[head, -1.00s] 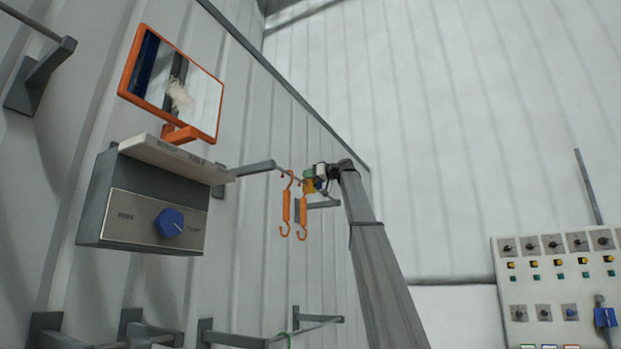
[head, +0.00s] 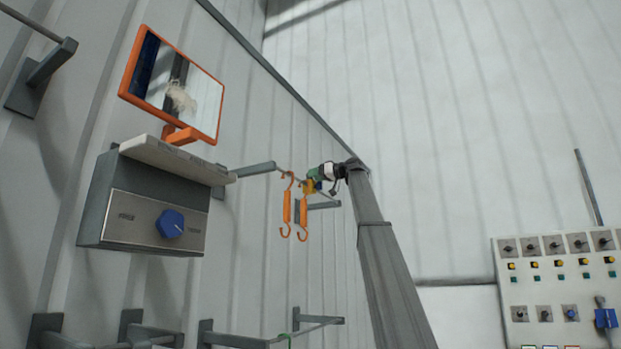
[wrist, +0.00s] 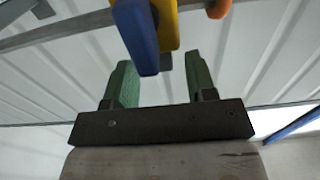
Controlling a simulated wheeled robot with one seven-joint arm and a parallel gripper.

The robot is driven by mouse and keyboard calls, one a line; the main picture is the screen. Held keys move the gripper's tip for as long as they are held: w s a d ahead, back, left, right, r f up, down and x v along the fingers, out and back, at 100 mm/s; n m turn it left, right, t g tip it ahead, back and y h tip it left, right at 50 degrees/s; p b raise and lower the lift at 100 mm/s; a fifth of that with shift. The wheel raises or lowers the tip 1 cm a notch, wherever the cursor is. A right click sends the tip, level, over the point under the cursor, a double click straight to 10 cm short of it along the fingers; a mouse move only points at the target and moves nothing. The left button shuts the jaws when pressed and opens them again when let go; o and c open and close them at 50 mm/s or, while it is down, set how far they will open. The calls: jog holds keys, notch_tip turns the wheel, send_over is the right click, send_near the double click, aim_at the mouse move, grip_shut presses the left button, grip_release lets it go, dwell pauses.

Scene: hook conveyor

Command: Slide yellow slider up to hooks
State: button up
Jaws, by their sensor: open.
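The yellow slider (head: 309,187) sits on a thin grey rail high on the wall, just right of two orange hooks, a left hook (head: 287,204) and a right hook (head: 303,213). My gripper (head: 315,175) is at the slider's upper right in the head view. In the wrist view the slider (wrist: 168,22) shows yellow with a blue part (wrist: 138,38) whose end appears between my green fingertips (wrist: 158,68). The fingers are apart, with gaps beside the blue part; I cannot tell its exact depth. An orange piece (wrist: 217,8) shows at the top edge.
Lower rails (head: 240,340) run below the hooks. A switch panel (head: 555,285) stands at right.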

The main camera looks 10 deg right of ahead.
jog(key=v, duration=0.7)
jog(key=shift+s+d, duration=0.15)
jog(key=shift+s, duration=0.05)
